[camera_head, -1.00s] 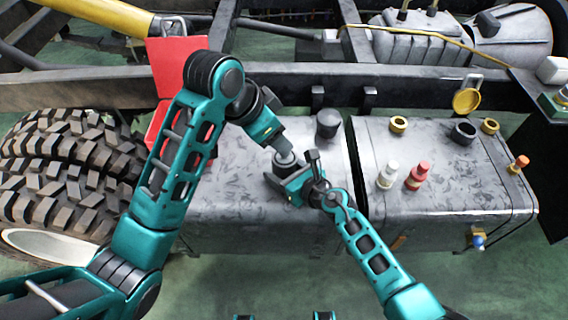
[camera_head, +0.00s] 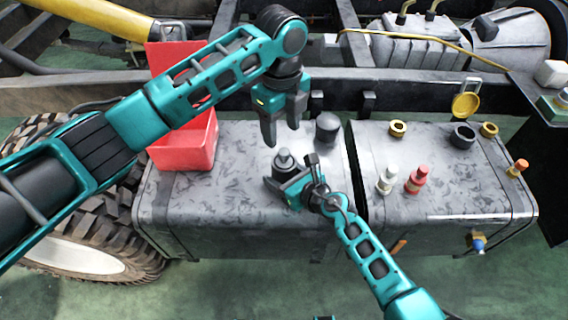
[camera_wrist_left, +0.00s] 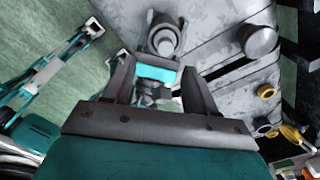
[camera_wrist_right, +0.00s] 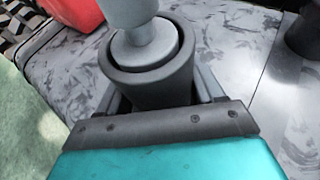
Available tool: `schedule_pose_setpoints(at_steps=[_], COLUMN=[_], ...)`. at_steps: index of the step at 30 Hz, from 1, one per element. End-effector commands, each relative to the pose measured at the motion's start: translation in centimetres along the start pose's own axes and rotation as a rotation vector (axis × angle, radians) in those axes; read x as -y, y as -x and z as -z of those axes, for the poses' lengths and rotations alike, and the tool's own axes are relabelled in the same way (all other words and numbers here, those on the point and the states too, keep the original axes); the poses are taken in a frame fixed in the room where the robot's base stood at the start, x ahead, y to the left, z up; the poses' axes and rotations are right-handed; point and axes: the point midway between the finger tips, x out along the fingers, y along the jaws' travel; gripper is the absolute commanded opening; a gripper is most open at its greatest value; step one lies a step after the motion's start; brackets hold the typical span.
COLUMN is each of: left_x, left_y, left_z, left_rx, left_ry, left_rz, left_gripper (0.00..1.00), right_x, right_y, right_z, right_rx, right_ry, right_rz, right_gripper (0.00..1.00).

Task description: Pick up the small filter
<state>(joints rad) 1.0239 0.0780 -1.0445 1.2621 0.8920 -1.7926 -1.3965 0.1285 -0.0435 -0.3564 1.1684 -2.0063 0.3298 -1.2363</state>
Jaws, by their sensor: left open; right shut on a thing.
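A grey stepped piece, likely the small filter (camera_head: 284,157), stands upright in a dark round holder (camera_wrist_right: 150,85) on the left grey tank. It also shows in the right wrist view (camera_wrist_right: 145,38) and the left wrist view (camera_wrist_left: 163,40). My right gripper (camera_head: 288,183) is low on the tank, shut around the dark holder. My left gripper (camera_head: 281,132) is open and empty, pointing down just above and behind the grey piece, apart from it. The left fingers also show open in the left wrist view (camera_wrist_left: 156,70).
A red bin (camera_head: 185,150) stands left on the tank. A dark cap (camera_head: 327,127) is close to the right of my left gripper. White (camera_head: 387,181) and red (camera_head: 417,179) fittings, brass rings (camera_head: 398,129) and a black ring (camera_head: 462,136) are on the right tank. The front left tank top is clear.

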Motion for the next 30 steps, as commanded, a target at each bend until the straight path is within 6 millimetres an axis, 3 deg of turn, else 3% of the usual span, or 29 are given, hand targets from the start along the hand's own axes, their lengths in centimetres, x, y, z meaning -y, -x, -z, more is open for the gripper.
schedule_pose_setpoints(at_steps=[3, 11, 19, 30], left_x=[0.0, 0.2, 0.8, 0.8], left_y=[-2.1, -4.1, -7.8, -8.7], left_z=[0.0, -0.1, -0.3, -0.3], left_rx=[0.0, 0.001, 0.0, 0.001], left_ry=[0.002, 0.002, 0.003, 0.002], left_rz=[-0.002, 0.0, -0.001, 0.003], left_gripper=[0.57, 0.57, 0.57, 0.54], right_x=[0.0, 0.0, 0.0, 0.0], right_y=[0.0, 0.0, 0.0, 0.0], right_z=[0.0, 0.0, 0.0, 0.0], right_rx=[-0.001, -0.001, -0.001, -0.001], right_ry=[0.001, 0.001, 0.001, 0.001], right_rz=[0.001, 0.001, 0.001, 0.001], right_gripper=[0.3, 0.3, 0.3, 0.3])
